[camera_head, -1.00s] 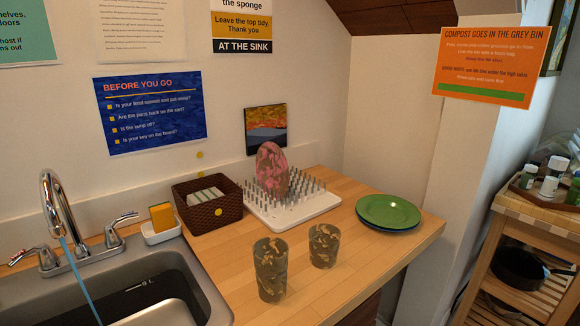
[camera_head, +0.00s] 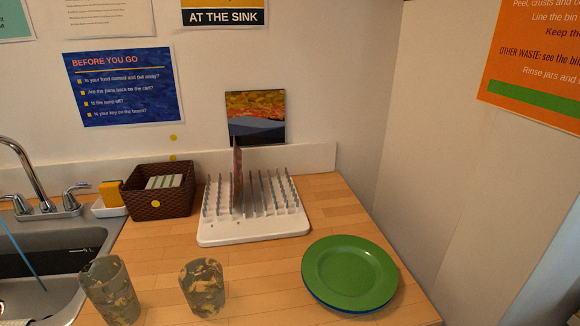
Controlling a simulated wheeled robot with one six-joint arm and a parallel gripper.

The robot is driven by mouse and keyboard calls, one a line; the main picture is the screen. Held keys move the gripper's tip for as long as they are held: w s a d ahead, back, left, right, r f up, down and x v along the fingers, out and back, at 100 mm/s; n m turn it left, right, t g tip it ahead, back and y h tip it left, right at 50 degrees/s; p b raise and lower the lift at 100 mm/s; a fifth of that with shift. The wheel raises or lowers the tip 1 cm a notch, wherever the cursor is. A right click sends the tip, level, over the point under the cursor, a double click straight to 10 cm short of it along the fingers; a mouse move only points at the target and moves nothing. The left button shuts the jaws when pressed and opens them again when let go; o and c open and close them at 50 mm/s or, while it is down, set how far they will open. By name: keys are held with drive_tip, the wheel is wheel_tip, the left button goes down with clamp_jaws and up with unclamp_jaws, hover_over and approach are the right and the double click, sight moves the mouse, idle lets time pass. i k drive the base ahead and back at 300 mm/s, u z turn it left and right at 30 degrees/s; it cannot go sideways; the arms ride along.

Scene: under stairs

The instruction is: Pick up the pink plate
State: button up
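The pink plate (camera_head: 238,178) stands upright on edge in the white dish rack (camera_head: 250,229), between the rack's pegs and left of the rack's middle. I see it almost edge-on, as a thin pinkish-brown strip. Its lower edge is partly hidden by the pegs. My gripper is not in view.
A green plate (camera_head: 349,272) lies on a blue plate (camera_head: 372,311) at the right. Two mottled cups (camera_head: 110,291) (camera_head: 203,287) stand in front. A brown basket (camera_head: 160,201) stands left of the rack, beside a sponge holder (camera_head: 109,208) and the sink (camera_head: 60,262).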

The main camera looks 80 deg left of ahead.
sight(237, 153)
drive_tip(key=z, duration=0.05)
drive_tip(key=i, duration=0.4)
drive_tip(key=u, duration=2.5)
